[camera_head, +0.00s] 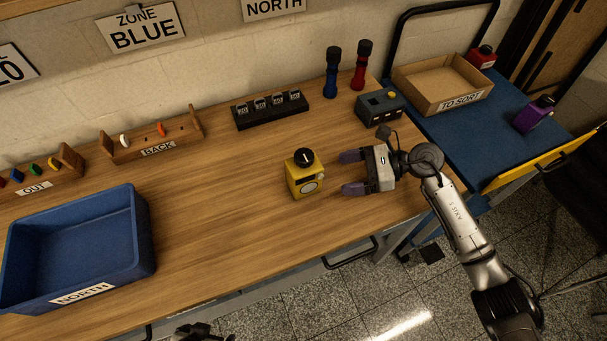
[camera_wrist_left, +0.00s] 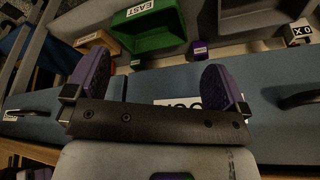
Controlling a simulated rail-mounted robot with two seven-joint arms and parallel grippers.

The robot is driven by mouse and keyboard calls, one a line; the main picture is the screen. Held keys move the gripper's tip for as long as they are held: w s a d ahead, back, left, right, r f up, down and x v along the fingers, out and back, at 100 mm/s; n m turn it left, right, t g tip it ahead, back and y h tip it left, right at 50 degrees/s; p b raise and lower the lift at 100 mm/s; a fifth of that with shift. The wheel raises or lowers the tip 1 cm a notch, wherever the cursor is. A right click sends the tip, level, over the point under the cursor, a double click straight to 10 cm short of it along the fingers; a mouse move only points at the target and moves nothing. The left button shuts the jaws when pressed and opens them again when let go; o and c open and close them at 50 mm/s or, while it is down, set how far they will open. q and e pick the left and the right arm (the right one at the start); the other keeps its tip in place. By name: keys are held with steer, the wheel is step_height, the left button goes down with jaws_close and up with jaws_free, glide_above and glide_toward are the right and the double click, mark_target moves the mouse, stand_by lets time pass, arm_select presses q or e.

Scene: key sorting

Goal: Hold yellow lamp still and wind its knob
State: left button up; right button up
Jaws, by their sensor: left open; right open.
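The yellow lamp (camera_head: 304,178) stands upright on the wooden table, with a round light face on its front. Its black knob (camera_head: 304,157) is on top, with a pale mark on it. My right gripper (camera_head: 352,172) is open just right of the lamp, its purple fingers pointing left at the lamp and apart from it. My left gripper (camera_wrist_left: 155,85) is open and empty in the left wrist view, away from the lamp. In the head view only a dark piece at the bottom edge may belong to the left arm.
A blue crate (camera_head: 142,235) marked NORTH stands at the left. A black rack (camera_head: 271,121) and blue (camera_head: 332,75) and red (camera_head: 361,66) flashlights stand behind the lamp. A grey-blue box (camera_head: 380,107) sits near the right gripper. The table left of the lamp is clear.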

mark_target(320, 179)
steer(key=p+x, duration=0.1)
steer(key=x, duration=0.5)
steer(key=shift+a+f+b, duration=0.35)
steer(key=shift+a+b, duration=0.1)
steer(key=shift+b+x, duration=0.65)
steer(key=shift+x, duration=0.7)
steer(key=shift+r, duration=0.1)
steer(key=shift+c, duration=0.4)
steer(key=c, duration=0.4)
